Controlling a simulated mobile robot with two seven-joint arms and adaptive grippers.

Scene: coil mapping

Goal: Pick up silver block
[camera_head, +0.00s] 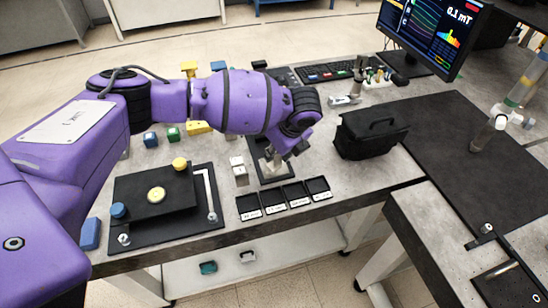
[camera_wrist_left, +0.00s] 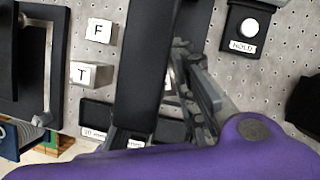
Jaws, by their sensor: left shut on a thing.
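My left gripper (camera_head: 272,164) reaches down over a black pad on the bench, right of two white blocks. It is shut on a small pale silver block (camera_head: 268,168), which is largely hidden by the fingers. In the left wrist view the gripper (camera_wrist_left: 180,85) shows its fingers close together, with the block hardly visible between them. The white block marked F (camera_wrist_left: 97,32) and the one marked T (camera_wrist_left: 90,74) lie beside the gripper, apart from it. My right gripper is not in view.
A row of black labelled trays (camera_head: 285,200) lies just in front of the gripper. A black plate (camera_head: 133,232) with a raised box and metal handle is at left. A black bag (camera_head: 370,135) stands at right. Keyboard (camera_head: 330,72) and monitor (camera_head: 432,30) are behind.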

